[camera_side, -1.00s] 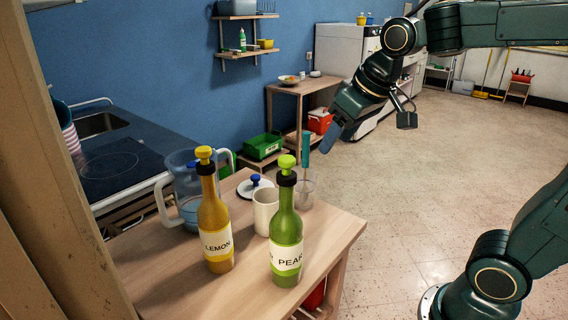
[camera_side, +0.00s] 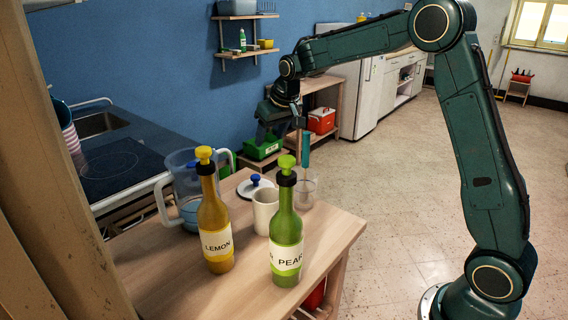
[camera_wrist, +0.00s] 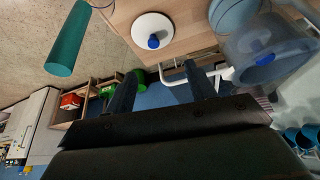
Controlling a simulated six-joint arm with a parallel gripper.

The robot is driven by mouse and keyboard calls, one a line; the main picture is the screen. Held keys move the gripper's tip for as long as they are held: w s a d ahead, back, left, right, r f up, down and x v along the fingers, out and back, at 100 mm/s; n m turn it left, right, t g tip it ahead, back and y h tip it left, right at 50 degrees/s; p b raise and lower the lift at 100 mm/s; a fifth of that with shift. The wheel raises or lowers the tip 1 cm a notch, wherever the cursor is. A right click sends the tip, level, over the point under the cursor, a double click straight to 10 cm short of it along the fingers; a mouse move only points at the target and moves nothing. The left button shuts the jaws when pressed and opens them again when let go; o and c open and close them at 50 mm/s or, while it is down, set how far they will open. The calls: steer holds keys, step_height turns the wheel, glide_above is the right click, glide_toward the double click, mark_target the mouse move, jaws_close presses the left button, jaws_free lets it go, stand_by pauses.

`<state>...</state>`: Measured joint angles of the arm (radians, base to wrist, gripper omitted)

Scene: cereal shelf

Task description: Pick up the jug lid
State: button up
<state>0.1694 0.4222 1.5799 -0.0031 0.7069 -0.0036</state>
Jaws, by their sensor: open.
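The jug lid (camera_side: 255,187) is a white disc with a blue knob, lying on the wooden table behind the white cup. The lid also shows at the top middle of the wrist view (camera_wrist: 153,27), beyond my fingertips. My gripper (camera_side: 272,132) is above the table's far side, behind and above the lid, apart from it. In the wrist view my two fingers (camera_wrist: 163,80) are spread with nothing between them. The clear jug (camera_side: 184,180) stands left of the lid; it also shows at the right of the wrist view (camera_wrist: 262,62).
The yellow lemon bottle (camera_side: 214,225) and green pear bottle (camera_side: 286,235) stand at the table's front. A white cup (camera_side: 264,213) and a clear beaker (camera_side: 306,192) with a teal stick (camera_side: 306,150) stand near the lid. The table's right front is bare.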

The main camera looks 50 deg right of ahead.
glide_toward(256, 176)
step_height(256, 176, up, 3)
steer(key=shift+s+a+r, duration=0.15)
steer(key=shift+s+r, duration=0.1)
steer(key=shift+s, duration=0.1)
steer(key=shift+f, duration=0.15)
steer(key=shift+x, duration=4.2)
steer(key=shift+f, duration=0.1)
steer(key=shift+s+x, duration=0.15)
steer(key=shift+x, duration=1.1)
steer(key=shift+s+x, duration=0.1)
steer(key=shift+x, duration=1.15)
steer(key=c, duration=1)
